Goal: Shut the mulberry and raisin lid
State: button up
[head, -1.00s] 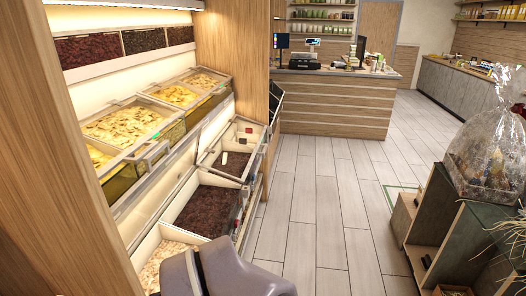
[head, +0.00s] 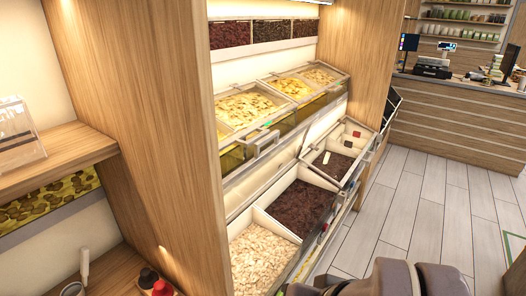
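The lower bin row at the left holds a bin of pale dried fruit, perhaps the mulberries (head: 262,258), and beside it a bin of dark fruit, perhaps the raisins (head: 300,207). Both bins are uncovered and their contents show plainly. A pale slanted panel (head: 262,192) rises behind them under the upper row; I cannot tell whether it is their raised lid. Grey parts of my arm show at the bottom edge, right of the bins. My gripper is not in view.
Upper bins of yellow dried fruit (head: 248,108) have clear fronts and a handle. A wooden partition (head: 150,130) stands left of the bins, with shelves beyond it. The tiled floor (head: 425,200) at the right is clear up to the counter (head: 455,120).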

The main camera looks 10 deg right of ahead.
aim_at(258, 157)
jog(key=i+l, duration=0.2)
jog(key=i, duration=0.3)
jog(key=i+l, duration=0.15)
jog(key=i, duration=0.3)
